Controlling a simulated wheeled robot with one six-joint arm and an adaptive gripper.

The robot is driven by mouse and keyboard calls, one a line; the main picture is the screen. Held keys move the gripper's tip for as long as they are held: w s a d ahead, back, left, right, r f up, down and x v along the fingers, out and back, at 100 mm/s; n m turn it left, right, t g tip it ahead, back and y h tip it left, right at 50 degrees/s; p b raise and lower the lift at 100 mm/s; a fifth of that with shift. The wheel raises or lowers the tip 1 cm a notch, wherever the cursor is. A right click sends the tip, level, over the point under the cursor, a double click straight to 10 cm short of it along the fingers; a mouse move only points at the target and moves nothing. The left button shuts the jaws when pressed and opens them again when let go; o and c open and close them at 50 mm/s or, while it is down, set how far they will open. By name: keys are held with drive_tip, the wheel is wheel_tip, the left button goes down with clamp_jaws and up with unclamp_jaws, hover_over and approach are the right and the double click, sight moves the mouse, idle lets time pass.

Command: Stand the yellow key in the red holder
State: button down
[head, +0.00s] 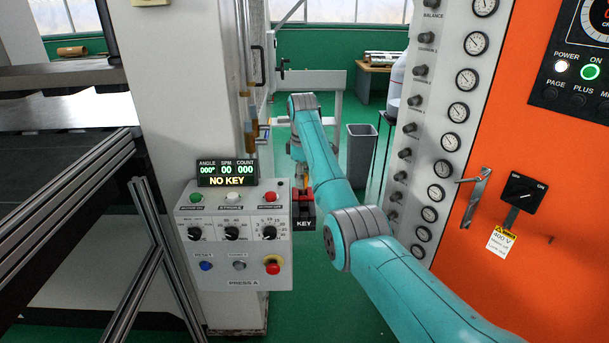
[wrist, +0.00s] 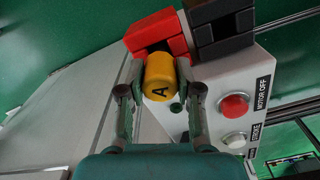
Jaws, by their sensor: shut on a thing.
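The yellow key (wrist: 160,78), with a black letter A on its end, is between the two fingers of my gripper (wrist: 159,94) in the wrist view. My gripper is shut on it. The red holder (wrist: 155,36) is right beyond the key, partly covered by it. I cannot tell whether the key is in the holder or only over or beside it. In the head view the red holder (head: 303,208) is on the right side of the control box, above a black KEY label.
The control box (head: 235,225) has buttons, knobs and a display (head: 227,173) reading NO KEY. A dark block (wrist: 218,25) adjoins the red holder. A gauge panel (head: 440,130) and an orange cabinet (head: 545,200) stand to the right. A grey bin (head: 361,150) stands behind.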

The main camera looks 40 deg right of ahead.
drive_tip(key=shift+f, duration=0.15)
drive_tip(key=c, duration=0.7)
unclamp_jaws()
drive_tip(key=shift+d, duration=0.1)
